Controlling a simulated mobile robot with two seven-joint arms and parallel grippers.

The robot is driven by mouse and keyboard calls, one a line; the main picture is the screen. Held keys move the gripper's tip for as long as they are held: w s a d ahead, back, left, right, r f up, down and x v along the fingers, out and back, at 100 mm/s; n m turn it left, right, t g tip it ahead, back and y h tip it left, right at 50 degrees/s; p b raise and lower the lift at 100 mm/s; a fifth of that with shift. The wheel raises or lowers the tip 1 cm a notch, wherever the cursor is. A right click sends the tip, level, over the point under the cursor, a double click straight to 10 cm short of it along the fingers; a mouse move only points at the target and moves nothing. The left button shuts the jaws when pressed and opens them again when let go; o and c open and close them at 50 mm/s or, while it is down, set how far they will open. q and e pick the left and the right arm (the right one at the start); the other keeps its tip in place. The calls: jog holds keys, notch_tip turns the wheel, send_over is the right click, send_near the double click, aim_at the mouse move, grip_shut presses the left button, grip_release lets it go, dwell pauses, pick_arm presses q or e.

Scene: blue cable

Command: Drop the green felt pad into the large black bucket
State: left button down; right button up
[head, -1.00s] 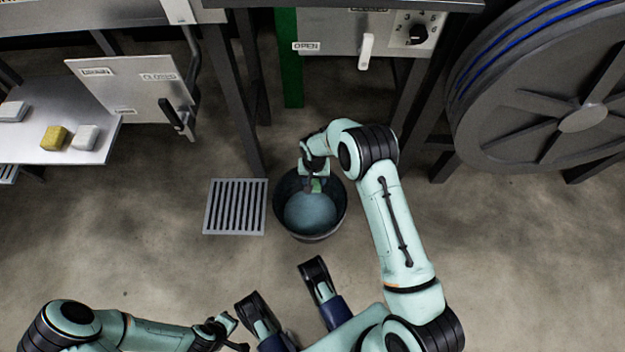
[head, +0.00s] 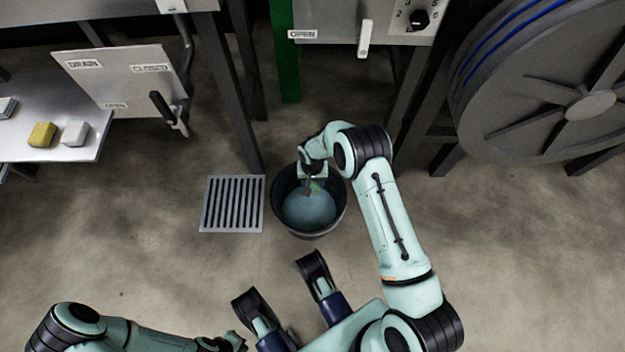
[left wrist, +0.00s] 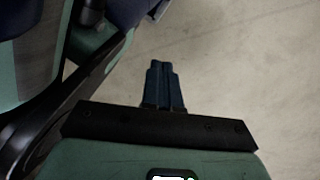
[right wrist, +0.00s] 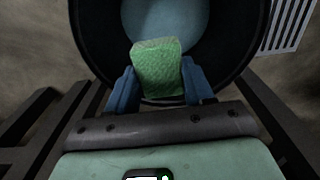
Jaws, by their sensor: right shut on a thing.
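The green felt pad (right wrist: 158,68) is between the fingers of my right gripper (right wrist: 160,85), which is shut on it. In the right wrist view the pad shows in front of the mouth of the large black bucket (right wrist: 95,45). In the head view the bucket (head: 337,213) stands on the floor with blue-grey contents or bottom showing, and my right gripper (head: 313,186) is over its far part. Only a little of the pad (head: 316,187) shows there. My left gripper (left wrist: 163,85) is shut and empty over bare floor in the left wrist view.
A floor drain grate (head: 232,204) lies just left of the bucket. A metal shelf (head: 60,152) at the left holds a yellow block (head: 42,135) and pale blocks. A large cable reel (head: 530,110) stands at the right. Dark frame legs (head: 232,100) rise behind the bucket.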

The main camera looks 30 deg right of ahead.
aim_at(313, 182)
jog(key=o, duration=1.1)
pick_arm(q)
jog(key=w+d+r+t+p, duration=0.1)
jog(key=w+r+p, duration=0.3)
jog(key=w, duration=0.4)
jog(key=shift+r+m+t, duration=0.3)
jog(key=shift+r+t, duration=0.05)
jog(key=shift+t, duration=0.55)
pick_arm(e)
notch_tip(313, 182, up, 13)
jog(key=shift+r, duration=0.2)
